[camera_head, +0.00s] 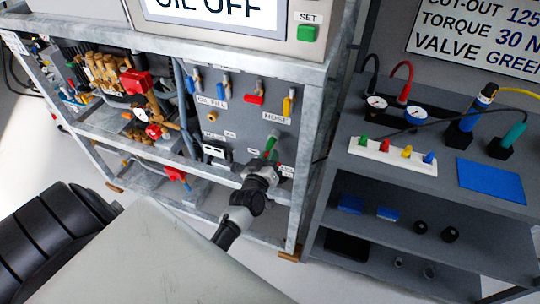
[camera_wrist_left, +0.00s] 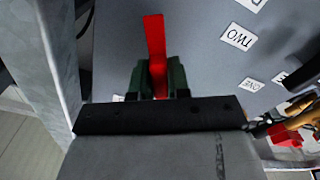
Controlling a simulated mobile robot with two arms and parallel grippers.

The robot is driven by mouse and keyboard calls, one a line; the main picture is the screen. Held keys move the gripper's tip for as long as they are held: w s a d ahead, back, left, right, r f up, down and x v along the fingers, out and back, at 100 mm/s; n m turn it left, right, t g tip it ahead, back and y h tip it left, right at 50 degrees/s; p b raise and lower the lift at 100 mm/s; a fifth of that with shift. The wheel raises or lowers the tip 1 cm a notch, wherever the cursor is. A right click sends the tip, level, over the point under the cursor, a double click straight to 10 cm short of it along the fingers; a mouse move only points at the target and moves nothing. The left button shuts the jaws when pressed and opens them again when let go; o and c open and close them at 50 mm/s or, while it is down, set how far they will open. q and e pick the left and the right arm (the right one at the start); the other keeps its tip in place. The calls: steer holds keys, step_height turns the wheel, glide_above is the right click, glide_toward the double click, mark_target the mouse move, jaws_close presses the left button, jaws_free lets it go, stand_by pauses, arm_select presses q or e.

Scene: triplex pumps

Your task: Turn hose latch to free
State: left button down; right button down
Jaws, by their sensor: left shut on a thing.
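The hose latch shows as a red bar (camera_wrist_left: 154,38) in the left wrist view, standing out between the two dark fingers of my left gripper (camera_wrist_left: 155,80). The fingers are shut on it, one on each side. In the head view my left gripper (camera_head: 267,160) reaches the lower right part of the grey panel (camera_head: 235,130), below the HOSE label (camera_head: 277,118). A green piece (camera_head: 271,143) shows just above the fingertips there. The gripper hides most of the latch in the head view. My right gripper is not in view.
Blue, red and yellow handles line the upper panel; the red one (camera_head: 254,99) is nearest the middle. Pump parts (camera_head: 140,85) fill the frame's left side. A metal post (camera_head: 305,170) stands close to the gripper's right. A shelf (camera_head: 470,195) with gauges and colored plugs stands further right.

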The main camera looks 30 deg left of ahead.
arm_select(q)
steer(key=n, duration=0.5)
steer(key=shift+a+f+n, duration=0.1)
steer(key=shift+n, duration=0.2)
steer(key=n, duration=0.4)
steer(key=shift+f+b, duration=0.1)
steer(key=shift+b, duration=0.3)
steer(key=shift+n, duration=1.4)
steer(key=c, duration=1.1)
jaws_free()
steer(key=shift+s, duration=0.1)
